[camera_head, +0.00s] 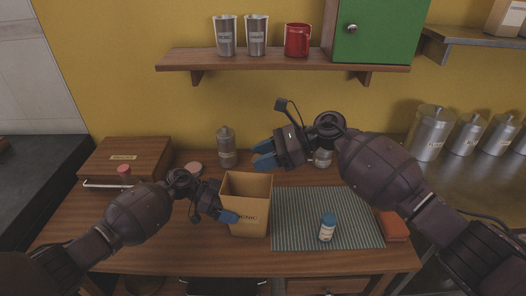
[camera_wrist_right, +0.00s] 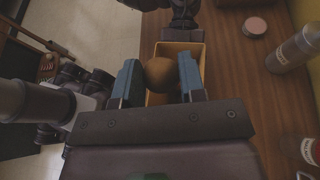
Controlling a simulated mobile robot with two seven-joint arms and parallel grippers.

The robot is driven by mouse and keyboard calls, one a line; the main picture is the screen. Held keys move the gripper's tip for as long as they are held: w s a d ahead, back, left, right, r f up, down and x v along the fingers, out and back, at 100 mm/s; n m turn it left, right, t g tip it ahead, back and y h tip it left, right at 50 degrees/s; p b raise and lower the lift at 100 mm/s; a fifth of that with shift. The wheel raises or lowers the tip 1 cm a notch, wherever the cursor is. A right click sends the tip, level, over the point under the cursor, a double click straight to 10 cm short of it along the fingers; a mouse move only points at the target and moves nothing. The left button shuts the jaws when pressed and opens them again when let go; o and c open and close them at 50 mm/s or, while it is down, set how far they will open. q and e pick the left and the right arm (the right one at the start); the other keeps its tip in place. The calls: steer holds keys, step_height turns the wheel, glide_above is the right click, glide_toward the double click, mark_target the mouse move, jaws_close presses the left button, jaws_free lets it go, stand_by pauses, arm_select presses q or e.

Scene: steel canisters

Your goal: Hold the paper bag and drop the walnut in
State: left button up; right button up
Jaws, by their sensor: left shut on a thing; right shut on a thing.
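The open-topped brown paper bag (camera_head: 249,192) stands upright on the wooden counter. My left gripper (camera_head: 229,215) is shut on the bag's front left side, near mid-height. My right gripper (camera_head: 264,156) is above the bag. In the right wrist view its blue fingers (camera_wrist_right: 160,82) are closed on the round brown walnut (camera_wrist_right: 160,72). In that view the bag's opening (camera_wrist_right: 183,47) shows behind and below the walnut. The walnut is hidden by the fingers in the head view. The exact height between walnut and bag rim is hard to tell.
A striped mat (camera_head: 300,220) with a blue-capped bottle (camera_head: 327,228) lies right of the bag. A steel canister (camera_head: 226,147) stands behind it. A wooden box (camera_head: 125,157) is at the left. An overhead shelf (camera_head: 280,59) holds two steel cups and a red mug.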

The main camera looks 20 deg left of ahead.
steer(key=shift+f, duration=2.85)
steer(key=o, duration=1)
steer(key=shift+c, duration=0.2)
steer(key=shift+d, duration=0.1)
steer(key=v, duration=1.2)
